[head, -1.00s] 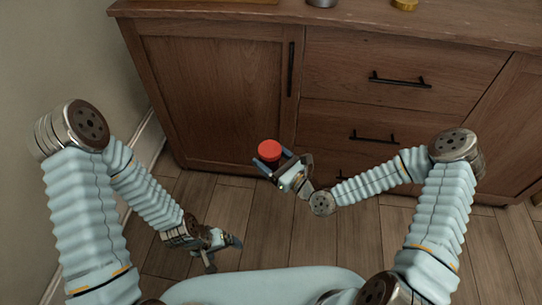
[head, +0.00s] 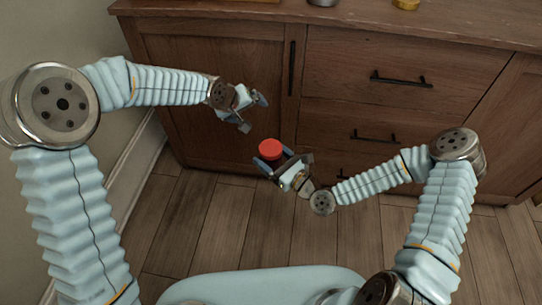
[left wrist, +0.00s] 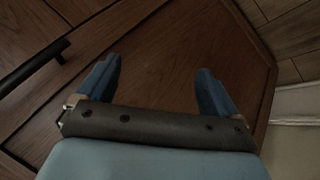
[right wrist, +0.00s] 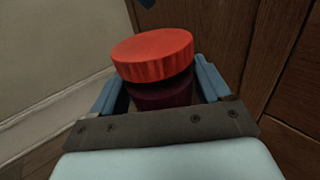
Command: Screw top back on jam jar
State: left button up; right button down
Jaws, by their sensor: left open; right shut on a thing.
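My right gripper (head: 277,159) is shut on a jam jar, held upright in front of the cabinet. In the right wrist view the jar's dark red body (right wrist: 165,94) sits between the blue fingers. A bright red ridged lid (right wrist: 153,54) rests on top of the jar, slightly off to the left; I cannot tell whether it is threaded. The lid (head: 270,149) also shows in the head view. My left gripper (head: 254,112) is open and empty, above and left of the lid and apart from it. In the left wrist view nothing is between its fingers (left wrist: 158,78).
A wooden cabinet (head: 200,60) with black handles stands close behind both grippers. A gold item (head: 406,4) and a grey item (head: 322,2) are on its top. A wall (head: 50,40) is at the left. The plank floor (head: 270,240) is clear.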

pick_arm(q)
jog(key=s+d+r+n+g+y, duration=0.1)
jog(key=s+d+r+g+y, duration=0.15)
jog(key=d, duration=0.25)
jog(key=n+g+y, duration=0.2)
jog(key=g, duration=0.2)
send_over(271, 147)
jog(key=shift+w+r+t, duration=0.2)
jog(key=shift+r+t, duration=0.05)
jog(key=shift+r, duration=0.15)
jog(key=shift+s+r+n, duration=0.1)
jog(key=shift+s+n, duration=0.2)
jog(key=shift+n, duration=0.1)
jog(key=shift+f, duration=4)
